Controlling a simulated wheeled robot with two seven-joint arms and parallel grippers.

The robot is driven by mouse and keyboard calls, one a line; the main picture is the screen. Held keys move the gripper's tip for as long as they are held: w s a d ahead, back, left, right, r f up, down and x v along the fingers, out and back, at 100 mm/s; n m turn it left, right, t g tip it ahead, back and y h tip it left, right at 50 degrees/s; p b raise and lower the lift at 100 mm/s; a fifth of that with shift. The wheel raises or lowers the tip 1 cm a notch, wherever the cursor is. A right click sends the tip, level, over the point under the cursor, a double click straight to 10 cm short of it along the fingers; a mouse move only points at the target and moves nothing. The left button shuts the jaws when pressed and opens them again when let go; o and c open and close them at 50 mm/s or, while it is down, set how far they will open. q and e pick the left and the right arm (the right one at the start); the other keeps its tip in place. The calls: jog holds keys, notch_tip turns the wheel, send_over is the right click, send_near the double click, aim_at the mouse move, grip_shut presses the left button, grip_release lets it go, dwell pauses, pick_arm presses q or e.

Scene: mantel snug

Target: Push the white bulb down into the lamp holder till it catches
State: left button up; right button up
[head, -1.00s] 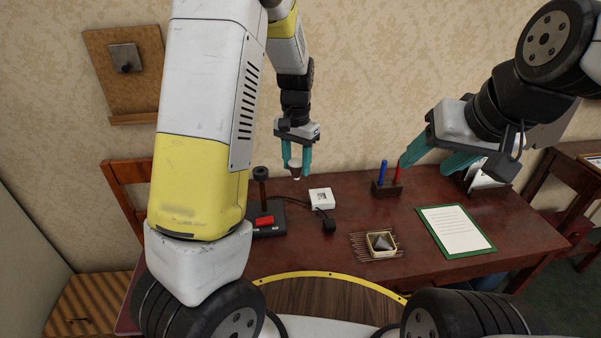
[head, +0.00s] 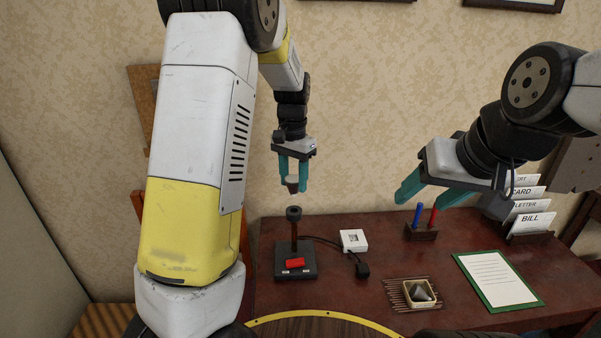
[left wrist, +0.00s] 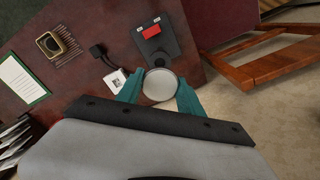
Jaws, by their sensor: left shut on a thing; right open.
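The white bulb (head: 292,181) is between the teal fingers of my left gripper (head: 292,187), which is shut on it. The lamp holder (head: 293,213) is a dark socket on a brown post, standing on a black base (head: 283,270) with a red switch (head: 295,263). The bulb hangs above the socket with a visible gap. My right gripper (head: 430,195) is open and empty, right of the lamp.
A white box (head: 353,240) with a dark plug (head: 362,270) and cable lies right of the lamp. Further right are a pen stand (head: 421,233), a small tray (head: 428,283) on a slatted mat, a green-edged sheet (head: 475,264) and a letter rack (head: 530,238).

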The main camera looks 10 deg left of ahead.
aim_at(294, 195)
pick_arm(q)
jog(key=shift+f, duration=2.65)
jog(key=shift+f, duration=0.55)
jog(key=o, duration=1.3)
jog(key=shift+o, duration=0.2)
jog(key=shift+r, duration=3.85)
jog(key=shift+r, duration=0.1)
jog(key=s+a+r+n+t, duration=0.1)
jog(key=s+r, duration=0.3)
jog(key=s, duration=0.4)
jog(key=s+a+r+n+t+h, duration=0.1)
jog(key=s+r+n+t, duration=0.1)
jog(key=s, duration=0.6)
jog(key=s+r+n+t+h, duration=0.1)
jog(key=s+r+t, duration=0.2)
jog(key=s+r, duration=0.3)
jog(key=shift+s+a+r+n, duration=0.15)
jog(key=shift+s+a+n, duration=0.25)
jog(key=shift+s, duration=0.7)
